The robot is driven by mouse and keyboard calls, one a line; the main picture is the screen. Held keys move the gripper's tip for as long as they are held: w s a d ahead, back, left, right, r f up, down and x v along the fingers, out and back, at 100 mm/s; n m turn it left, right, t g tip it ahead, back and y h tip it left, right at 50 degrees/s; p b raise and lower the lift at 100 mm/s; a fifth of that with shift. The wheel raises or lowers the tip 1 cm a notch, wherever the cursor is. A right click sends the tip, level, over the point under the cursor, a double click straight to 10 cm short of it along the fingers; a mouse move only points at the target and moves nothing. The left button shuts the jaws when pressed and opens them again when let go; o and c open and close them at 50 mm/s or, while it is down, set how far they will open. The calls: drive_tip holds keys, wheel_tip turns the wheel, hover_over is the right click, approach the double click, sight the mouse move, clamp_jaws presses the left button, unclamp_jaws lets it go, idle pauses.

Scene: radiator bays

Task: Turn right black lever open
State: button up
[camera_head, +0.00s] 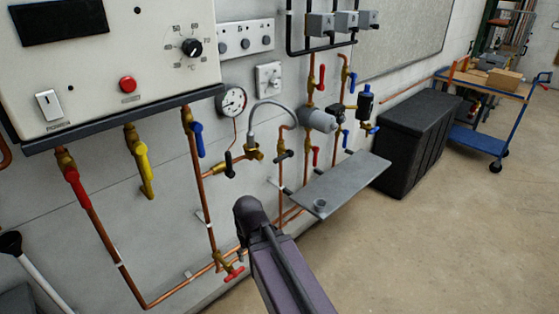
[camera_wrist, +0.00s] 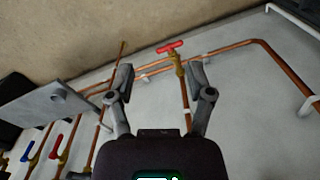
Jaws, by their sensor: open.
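The left black lever (camera_head: 229,162) stands upright on a brass valve on a short copper branch below the gauge. In the wrist view neither can be made out for certain. My gripper (camera_wrist: 161,75) is open and empty in the wrist view, its fingers spread wide. The red tap (camera_wrist: 169,47) lies beyond the gap. My arm fills the lower middle of the head view, below the levers; its fingers are hidden there.
A grey shelf (camera_head: 340,185) juts from the wall right of the levers, and shows at left in the wrist view (camera_wrist: 50,105). A pressure gauge (camera_head: 232,100) and curved grey hose (camera_head: 270,106) are close by. A black bin (camera_head: 418,140) stands right. The floor in front is clear.

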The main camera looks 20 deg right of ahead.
drive_tip(key=w+f+m+t+y+b, duration=0.1)
drive_tip(key=w+f+m+t+b, duration=0.15)
drive_tip(key=w, duration=0.45)
drive_tip(key=w+f+m+t+y+b, duration=0.1)
drive_tip(key=w+t+b, duration=0.25)
drive_tip(key=w, duration=0.25)
drive_tip(key=m+t+h+b, duration=1.1)
drive_tip(key=m+b, duration=0.4)
drive_tip(key=m, duration=0.6)
approach(281, 159)
drive_tip(key=s+a+f, duration=0.1)
drive_tip(key=s, duration=0.1)
drive_tip(key=shift+s+f, duration=0.1)
drive_tip(key=shift+s, duration=0.1)
drive_tip(key=shift+w, duration=0.15)
drive_tip(key=p+x, duration=0.2)
drive_tip(key=x, duration=1.1)
drive_tip(key=shift+w, duration=0.3)
